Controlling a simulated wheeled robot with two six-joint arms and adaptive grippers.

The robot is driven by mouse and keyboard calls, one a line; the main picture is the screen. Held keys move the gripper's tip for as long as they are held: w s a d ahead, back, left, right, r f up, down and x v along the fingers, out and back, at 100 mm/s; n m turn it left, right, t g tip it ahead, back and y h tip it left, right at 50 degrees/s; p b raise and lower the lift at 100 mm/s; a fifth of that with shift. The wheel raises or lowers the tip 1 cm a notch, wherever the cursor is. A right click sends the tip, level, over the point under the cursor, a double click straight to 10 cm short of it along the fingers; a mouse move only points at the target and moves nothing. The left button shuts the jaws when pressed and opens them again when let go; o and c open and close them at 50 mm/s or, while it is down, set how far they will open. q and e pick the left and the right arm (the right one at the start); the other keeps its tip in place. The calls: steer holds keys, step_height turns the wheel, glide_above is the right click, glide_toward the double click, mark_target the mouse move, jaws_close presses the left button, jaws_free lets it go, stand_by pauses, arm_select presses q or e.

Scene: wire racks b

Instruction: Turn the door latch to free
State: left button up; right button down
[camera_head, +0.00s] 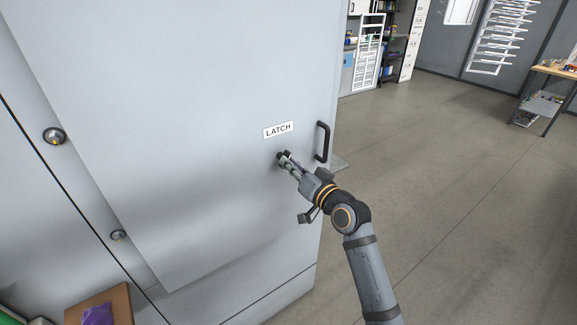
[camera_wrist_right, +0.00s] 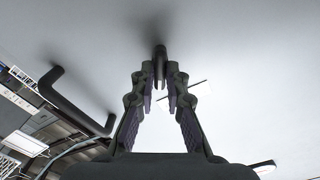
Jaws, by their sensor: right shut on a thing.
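The door (camera_head: 190,120) is a large pale grey panel filling the left of the head view. A white label reading LATCH (camera_head: 278,130) is on it. The dark latch (camera_head: 281,157) is just below the label, mostly hidden by my fingers. My right gripper (camera_head: 287,162) is shut on it. In the right wrist view the latch (camera_wrist_right: 160,52) is a dark upright piece between the fingertips of my right gripper (camera_wrist_right: 165,78). My left gripper is not in view.
A black door handle (camera_head: 322,141) stands out right of the latch, close to my right wrist. A wooden board with a purple thing (camera_head: 97,314) is at the lower left. A workbench (camera_head: 556,72) stands far right. The floor between is open.

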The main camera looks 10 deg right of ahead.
steer(key=shift+n+b, duration=0.55)
steer(key=shift+n, duration=0.45)
steer(key=n+b, duration=0.3)
steer(key=n, duration=0.1)
steer(key=shift+f, duration=0.15)
steer(key=c, duration=1.2)
jaws_free()
steer(key=shift+s, duration=0.1)
